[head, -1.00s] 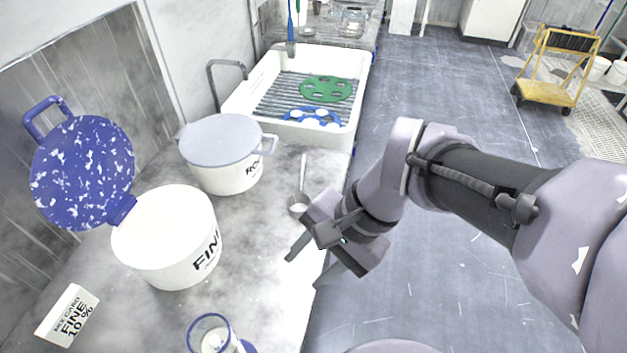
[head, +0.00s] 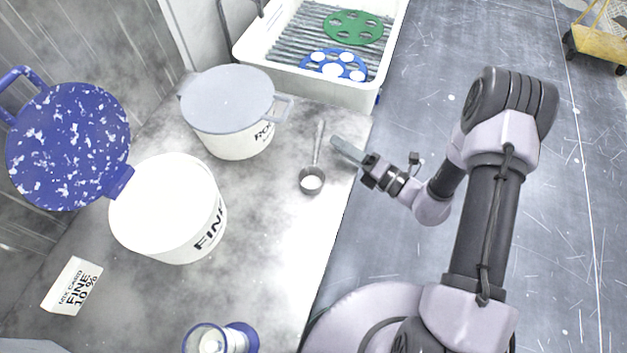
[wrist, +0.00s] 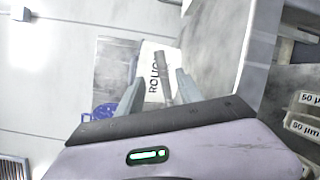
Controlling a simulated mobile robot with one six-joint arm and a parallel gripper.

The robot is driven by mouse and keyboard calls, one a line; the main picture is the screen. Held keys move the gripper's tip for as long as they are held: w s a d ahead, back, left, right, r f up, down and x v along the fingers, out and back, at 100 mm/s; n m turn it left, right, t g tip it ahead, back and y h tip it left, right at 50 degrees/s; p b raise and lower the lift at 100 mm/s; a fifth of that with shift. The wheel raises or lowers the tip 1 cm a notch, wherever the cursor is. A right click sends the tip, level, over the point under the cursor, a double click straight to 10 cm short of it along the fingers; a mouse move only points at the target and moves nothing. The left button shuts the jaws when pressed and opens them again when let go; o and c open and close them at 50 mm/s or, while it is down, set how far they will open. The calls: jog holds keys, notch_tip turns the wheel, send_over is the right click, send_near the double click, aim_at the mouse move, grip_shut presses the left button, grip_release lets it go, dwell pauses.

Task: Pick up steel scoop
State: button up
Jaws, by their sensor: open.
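The steel scoop (head: 313,172) lies on the grey bench near its right edge, handle pointing away and round bowl toward me. Its bowl shows something pale inside. My gripper (head: 347,150) is just right of the scoop's handle, apart from it in the head view, fingers pointing left toward it. In the wrist view my gripper (wrist: 158,92) is open, its two fingers spread. A thin grey bar that looks like the scoop's handle (wrist: 162,72) shows between them, in front of the white lettered tub. The bowl is not clear there.
The grey-lidded ROUGH tub (head: 240,138) stands left of the scoop. An open FINE tub (head: 150,215) with a speckled blue lid (head: 68,148) is nearer. A white basin (head: 300,80) lies behind.

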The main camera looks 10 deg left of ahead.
jog(key=x, duration=0.4)
jog(key=shift+w+a+b, duration=0.15)
jog(key=shift+a+b, duration=0.2)
jog(key=shift+a, duration=0.05)
jog(key=x, duration=0.1)
jog(key=b+x, duration=0.1)
jog(key=x, duration=0.3)
jog(key=shift+s+a+f+b, duration=0.2)
jog(key=shift+a+f+b, duration=0.05)
jog(key=shift+f+b, duration=0.15)
jog(key=shift+w+a, duration=0.15)
jog(key=shift+r, duration=0.15)
grip_shut()
